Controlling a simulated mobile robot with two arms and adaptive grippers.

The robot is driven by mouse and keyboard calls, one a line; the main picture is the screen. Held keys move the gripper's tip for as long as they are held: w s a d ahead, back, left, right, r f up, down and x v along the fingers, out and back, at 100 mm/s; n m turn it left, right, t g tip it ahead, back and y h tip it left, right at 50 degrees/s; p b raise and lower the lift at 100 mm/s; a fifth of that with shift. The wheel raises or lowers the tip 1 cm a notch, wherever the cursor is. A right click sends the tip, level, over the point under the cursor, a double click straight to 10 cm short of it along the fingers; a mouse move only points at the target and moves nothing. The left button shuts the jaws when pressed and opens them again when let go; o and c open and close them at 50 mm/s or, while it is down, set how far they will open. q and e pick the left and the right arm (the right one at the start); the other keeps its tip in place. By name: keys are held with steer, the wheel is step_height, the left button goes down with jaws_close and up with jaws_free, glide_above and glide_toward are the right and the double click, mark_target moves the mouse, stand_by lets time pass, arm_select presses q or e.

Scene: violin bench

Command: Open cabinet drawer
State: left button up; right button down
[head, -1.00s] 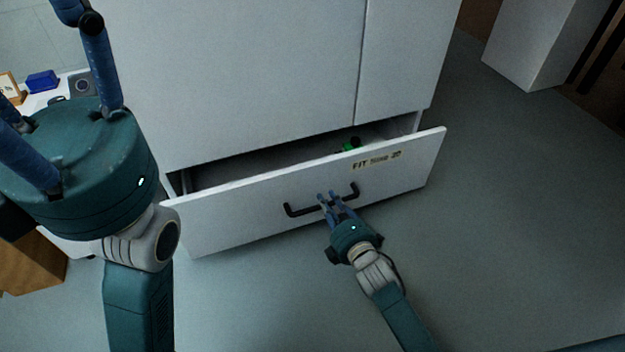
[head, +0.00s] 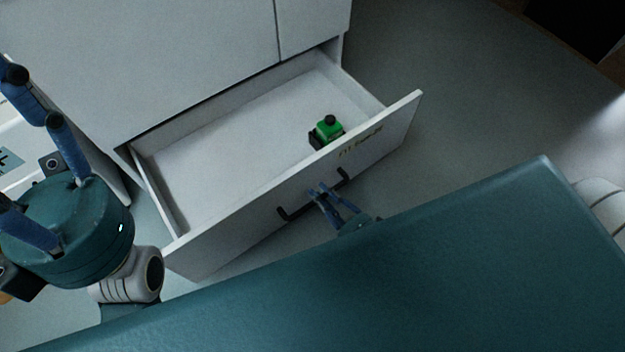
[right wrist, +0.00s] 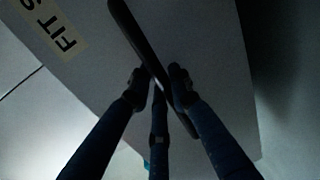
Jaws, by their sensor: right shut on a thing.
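The white cabinet (head: 170,50) has its bottom drawer (head: 215,232) pulled well out, with the pale inside showing. A black bar handle (head: 288,214) is on the drawer front; it also shows in the right wrist view (right wrist: 134,35). My right gripper (head: 318,192) is shut on the handle near its middle, with fingers on both sides of the bar in the right wrist view (right wrist: 155,85). My left gripper (head: 22,160) is raised at the left, apart from the drawer, with its fingers spread and nothing seen between them.
A green and black object (head: 327,131) stands inside the drawer near its front right. A label (head: 361,141) is on the drawer front. My own teal arm link covers the lower right of the head view. Floor to the right of the cabinet is clear.

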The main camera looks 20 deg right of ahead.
steer(key=shift+s+d+f, duration=0.1)
steer(key=shift+s+d, duration=0.1)
steer(key=shift+s, duration=0.5)
steer(key=c, duration=1.6)
jaws_free()
steer(key=shift+c, duration=0.2)
